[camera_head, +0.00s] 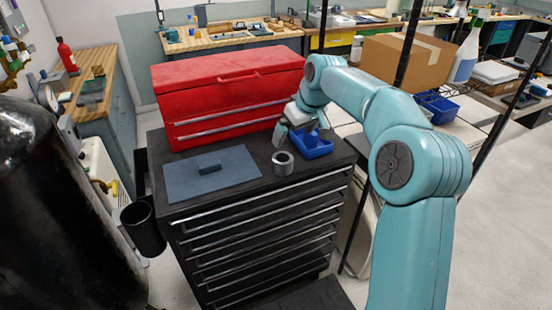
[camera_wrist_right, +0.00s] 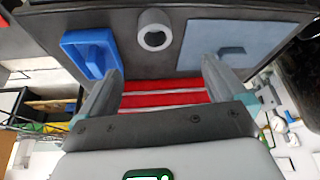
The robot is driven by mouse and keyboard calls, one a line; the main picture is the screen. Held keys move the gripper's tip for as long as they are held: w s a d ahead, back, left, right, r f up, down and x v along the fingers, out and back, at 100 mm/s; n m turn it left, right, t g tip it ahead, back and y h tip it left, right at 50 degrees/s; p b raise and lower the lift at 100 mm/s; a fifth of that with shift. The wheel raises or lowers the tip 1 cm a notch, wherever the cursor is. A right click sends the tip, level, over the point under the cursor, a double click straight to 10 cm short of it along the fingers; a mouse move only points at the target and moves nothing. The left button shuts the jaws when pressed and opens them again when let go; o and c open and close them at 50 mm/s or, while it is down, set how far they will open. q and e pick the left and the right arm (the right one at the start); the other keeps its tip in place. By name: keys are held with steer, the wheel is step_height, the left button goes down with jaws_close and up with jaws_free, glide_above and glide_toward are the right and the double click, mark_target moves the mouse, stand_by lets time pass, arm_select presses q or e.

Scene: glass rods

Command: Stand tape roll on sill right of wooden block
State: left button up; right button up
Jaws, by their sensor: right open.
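A short grey ring-shaped roll (camera_head: 283,168), which looks like the tape roll, rests on the black cabinet top with its hole facing up. It also shows in the right wrist view (camera_wrist_right: 155,41), beyond the fingertips and between them. My right gripper (camera_head: 300,132) is open and empty, above the cabinet top just behind the roll and beside the blue tray; its two fingers spread apart in the wrist view (camera_wrist_right: 160,70). A small dark blue-grey block (camera_head: 209,167) lies on a flat blue-grey mat (camera_head: 185,186). I make out no sill or clearly wooden block. My left gripper is out of view.
A blue tray (camera_head: 325,151) sits right of the roll. A large red toolbox (camera_head: 230,95) stands along the back of the black drawer cabinet (camera_head: 260,228). Bare cabinet top lies between mat and roll. A cardboard box (camera_head: 408,62) is behind my right arm.

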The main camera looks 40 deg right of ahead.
glide_toward(283, 158)
steer(key=x, duration=0.4)
steer(key=shift+w+f+p, duration=0.1)
steer(key=shift+f+p, duration=0.2)
steer(key=shift+f, duration=0.1)
steer(key=shift+w+f, duration=0.1)
steer(key=shift+f, duration=0.3)
steer(key=p+x, duration=0.1)
steer(key=x, duration=0.4)
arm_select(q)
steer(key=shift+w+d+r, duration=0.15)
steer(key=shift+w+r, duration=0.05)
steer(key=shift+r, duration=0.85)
arm_select(e)
steer(key=shift+r, duration=0.1)
steer(key=c, duration=1.1)
steer(key=shift+c, duration=0.4)
